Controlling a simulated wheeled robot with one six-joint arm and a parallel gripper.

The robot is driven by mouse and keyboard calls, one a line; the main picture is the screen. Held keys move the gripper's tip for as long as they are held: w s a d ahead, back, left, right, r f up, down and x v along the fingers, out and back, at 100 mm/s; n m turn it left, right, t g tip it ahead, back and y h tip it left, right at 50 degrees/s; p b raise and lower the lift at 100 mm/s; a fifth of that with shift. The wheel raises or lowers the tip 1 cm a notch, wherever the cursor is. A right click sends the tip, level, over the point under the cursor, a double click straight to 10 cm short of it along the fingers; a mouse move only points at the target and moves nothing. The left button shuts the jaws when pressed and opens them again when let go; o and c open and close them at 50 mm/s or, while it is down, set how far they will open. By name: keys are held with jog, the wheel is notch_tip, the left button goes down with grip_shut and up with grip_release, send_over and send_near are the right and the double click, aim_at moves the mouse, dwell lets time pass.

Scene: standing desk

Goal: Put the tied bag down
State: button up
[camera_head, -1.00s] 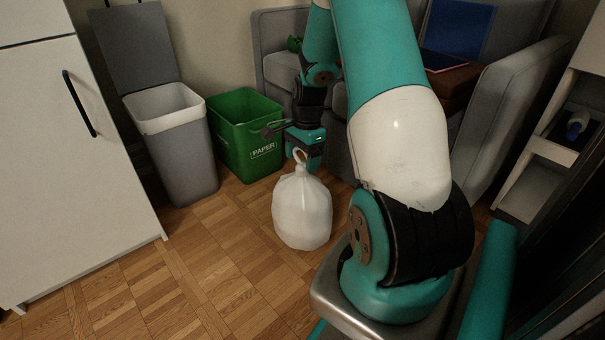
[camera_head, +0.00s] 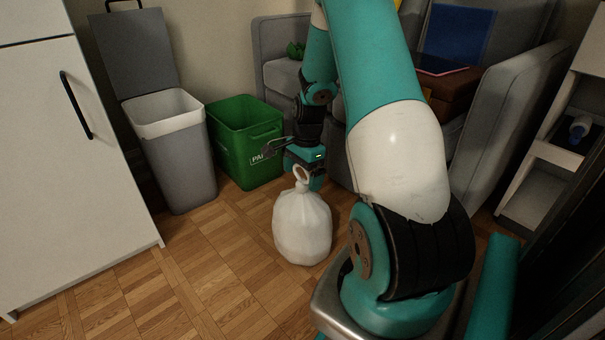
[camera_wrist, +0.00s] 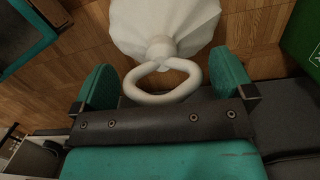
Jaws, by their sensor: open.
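The tied bag (camera_head: 302,230) is white and full, with a ring-shaped loop on top. It stands upright and appears to rest on the wooden floor below my gripper (camera_head: 306,174). In the wrist view the bag (camera_wrist: 165,22) is at the top, and its loop (camera_wrist: 192,84) lies between the two teal fingers of my gripper (camera_wrist: 163,80). The fingers are spread wide, with gaps between them and the loop on both sides. The underside of the bag is hidden.
A grey bin (camera_head: 178,165) with a white liner and raised lid stands at the left, beside a green paper bin (camera_head: 235,160). A white cabinet (camera_head: 70,180) is at far left. A grey armchair (camera_head: 515,110) stands behind my arm. Floor (camera_head: 200,270) in front is clear.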

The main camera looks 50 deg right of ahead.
notch_tip(320, 180, up, 12)
jog(key=d+p, duration=0.1)
jog(key=p, duration=0.8)
jog(key=w+a+r+n, duration=0.3)
jog(key=a+r+n, duration=0.4)
jog(key=a, duration=0.5)
jog(key=s+a+r+n+y, duration=0.1)
jog(key=s+a+r+n, duration=0.25)
jog(key=a, duration=0.35)
jog(key=s+a+r+n, duration=0.2)
jog(key=a+n, duration=0.3)
jog(key=a, duration=0.2)
jog(key=s+a+r+n+y, duration=0.1)
jog(key=s+a+r+n, duration=0.25)
jog(key=a, duration=0.35)
jog(key=s+a+r+n, duration=0.2)
jog(key=s+a+n, duration=0.4)
jog(key=s+n, duration=0.3)
jog(key=shift+a+y+b, duration=0.25)
jog(key=shift+y+b, duration=0.05)
jog(key=shift+y, duration=0.1)
jog(key=shift+c, duration=0.5)
